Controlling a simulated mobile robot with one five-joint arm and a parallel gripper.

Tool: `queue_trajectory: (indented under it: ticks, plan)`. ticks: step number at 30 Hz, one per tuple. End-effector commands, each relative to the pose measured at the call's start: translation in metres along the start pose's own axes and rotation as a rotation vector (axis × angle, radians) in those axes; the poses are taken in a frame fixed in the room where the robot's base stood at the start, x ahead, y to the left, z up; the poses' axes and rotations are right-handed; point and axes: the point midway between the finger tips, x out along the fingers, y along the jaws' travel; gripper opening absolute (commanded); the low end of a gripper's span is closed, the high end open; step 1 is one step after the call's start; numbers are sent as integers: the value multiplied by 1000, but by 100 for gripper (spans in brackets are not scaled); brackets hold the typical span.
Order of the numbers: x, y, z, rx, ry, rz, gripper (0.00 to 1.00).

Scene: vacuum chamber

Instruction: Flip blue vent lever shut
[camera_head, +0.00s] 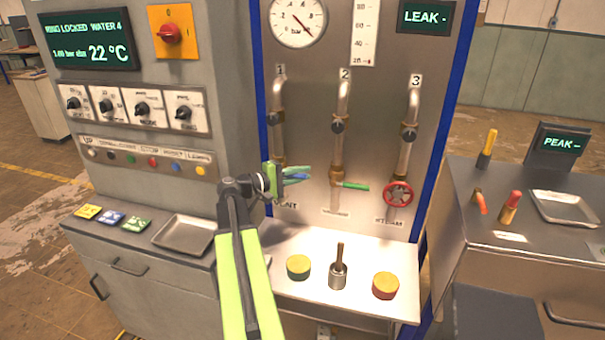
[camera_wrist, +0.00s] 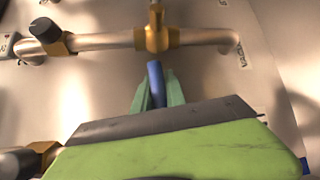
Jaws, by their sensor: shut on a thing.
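The blue vent lever (camera_head: 299,177) sits on the brass valve of pipe 1, low on the steel panel. In the wrist view the blue lever (camera_wrist: 155,76) stands out crosswise from its brass valve (camera_wrist: 157,38). My gripper (camera_head: 292,174) is at this lever, with its green fingers on either side of it. In the wrist view my gripper (camera_wrist: 157,92) is shut on the blue lever. The fingers hide part of the lever, and my gripper covers part of the valve in the head view.
A green lever (camera_head: 352,186) on pipe 2 is just to the right. A red handwheel (camera_head: 398,194) is on pipe 3. Below, a steel shelf (camera_head: 352,259) carries a yellow-green button (camera_head: 298,267), an upright metal lever (camera_head: 338,272) and a yellow-red button (camera_head: 385,285).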

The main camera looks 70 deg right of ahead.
Motion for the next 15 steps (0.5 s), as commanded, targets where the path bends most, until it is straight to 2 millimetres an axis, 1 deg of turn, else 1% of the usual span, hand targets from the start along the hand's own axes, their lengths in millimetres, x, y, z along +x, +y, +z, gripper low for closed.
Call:
queue_trajectory:
  ticks: [7,10,15]
  plan:
    - [0,-1,0,23,8,-24,0]
    - [0,-6,-1,67,20,-68,0]
    - [0,-9,-2,71,21,-70,0]
